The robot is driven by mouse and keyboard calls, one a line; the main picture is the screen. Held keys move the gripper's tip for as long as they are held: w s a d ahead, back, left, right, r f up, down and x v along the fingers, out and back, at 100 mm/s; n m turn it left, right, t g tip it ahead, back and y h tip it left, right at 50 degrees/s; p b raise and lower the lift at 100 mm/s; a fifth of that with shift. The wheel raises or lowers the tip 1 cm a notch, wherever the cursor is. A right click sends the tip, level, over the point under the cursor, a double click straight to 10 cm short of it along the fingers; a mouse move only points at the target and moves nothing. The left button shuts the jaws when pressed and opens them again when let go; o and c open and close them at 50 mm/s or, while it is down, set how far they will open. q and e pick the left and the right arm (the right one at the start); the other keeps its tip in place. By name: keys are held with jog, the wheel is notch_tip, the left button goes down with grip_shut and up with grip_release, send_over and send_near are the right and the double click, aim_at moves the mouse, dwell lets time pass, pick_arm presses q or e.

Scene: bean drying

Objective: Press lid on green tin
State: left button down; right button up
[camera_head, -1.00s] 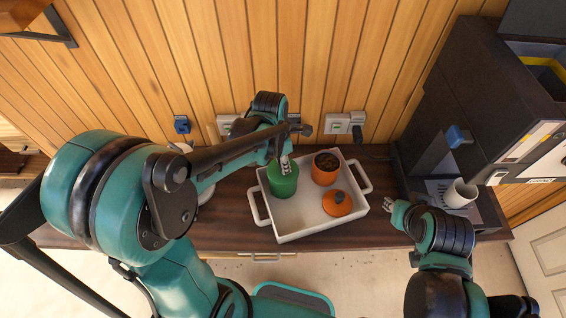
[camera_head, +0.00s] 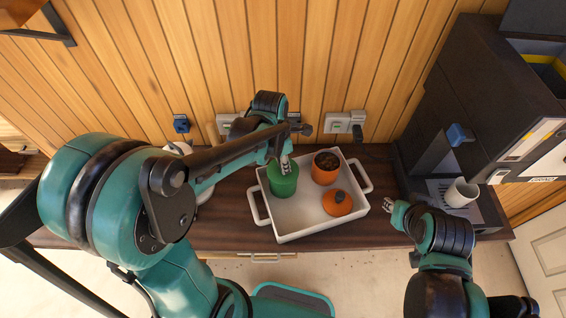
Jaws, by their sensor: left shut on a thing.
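The green tin (camera_head: 283,184) stands upright in the left part of a white tray (camera_head: 310,229). My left gripper (camera_head: 285,165) points down at the top of the tin and is shut on the green lid (camera_head: 276,170). The lid sits at the tin's mouth; whether it is fully seated I cannot tell. My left forearm covers part of the view behind it. My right gripper (camera_head: 391,207) is to the right of the tray, over the counter's front edge, apart from everything; its fingers are too small to read.
An orange tin (camera_head: 325,169) filled with dark beans stands open in the tray, and its orange lid (camera_head: 337,203) lies in front of it. A dark coffee machine (camera_head: 480,100) with a white cup (camera_head: 461,193) stands at the right. Bare counter (camera_head: 230,219) shows left of the tray.

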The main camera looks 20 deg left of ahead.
dwell(0.6)
pick_arm(q)
jog(key=c, duration=0.7)
grip_release()
jog(key=shift+r+p, duration=2.45)
jog(key=shift+r, duration=1.05)
grip_shut()
jog(key=shift+f, duration=0.2)
